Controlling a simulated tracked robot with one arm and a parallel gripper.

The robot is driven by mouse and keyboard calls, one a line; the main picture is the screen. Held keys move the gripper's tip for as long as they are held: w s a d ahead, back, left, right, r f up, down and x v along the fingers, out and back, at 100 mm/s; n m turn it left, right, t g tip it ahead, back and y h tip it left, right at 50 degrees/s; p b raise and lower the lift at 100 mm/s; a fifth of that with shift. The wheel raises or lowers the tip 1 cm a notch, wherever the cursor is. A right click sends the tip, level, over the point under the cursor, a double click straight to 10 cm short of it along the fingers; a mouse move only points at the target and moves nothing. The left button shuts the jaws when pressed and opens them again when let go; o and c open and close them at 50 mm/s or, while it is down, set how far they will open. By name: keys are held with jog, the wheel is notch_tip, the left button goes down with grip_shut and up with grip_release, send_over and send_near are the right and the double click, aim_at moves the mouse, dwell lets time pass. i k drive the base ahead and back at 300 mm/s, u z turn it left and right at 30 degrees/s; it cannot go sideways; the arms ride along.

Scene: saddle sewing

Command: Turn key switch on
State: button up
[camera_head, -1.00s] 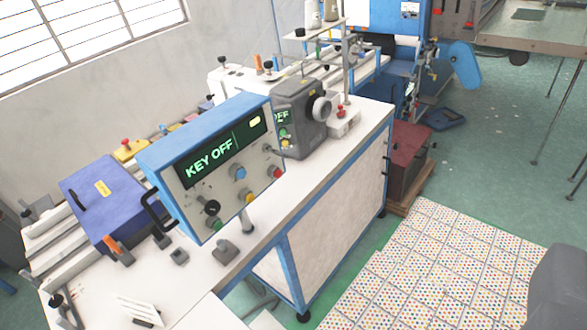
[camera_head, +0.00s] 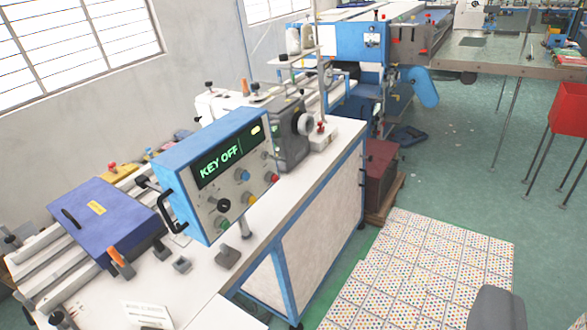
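The control box (camera_head: 213,187) has a blue casing and a light front panel, and stands on the white bench left of centre. Its dark display (camera_head: 222,156) reads "KEY OFF" in green. A round black knob (camera_head: 224,205) sits low on the panel; it may be the key switch, but it is too small to tell. Green, blue, yellow and red buttons are around it. A smooth grey shape (camera_head: 495,308) at the bottom right edge may be part of my gripper, well apart from the box. No fingertips show, so its opening cannot be told.
A blue-purple case (camera_head: 100,222) lies left of the control box. A grey machine head (camera_head: 290,135) stands behind it. Small grey blocks and an orange-handled item are on the bench (camera_head: 205,280). Patterned tiles (camera_head: 420,270) cover the floor at right. A red bin (camera_head: 570,108) stands far right.

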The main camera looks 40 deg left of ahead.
aim_at(265, 155)
jog(key=u, duration=0.2)
jog(key=i, duration=0.9)
jog(key=z, duration=0.1)
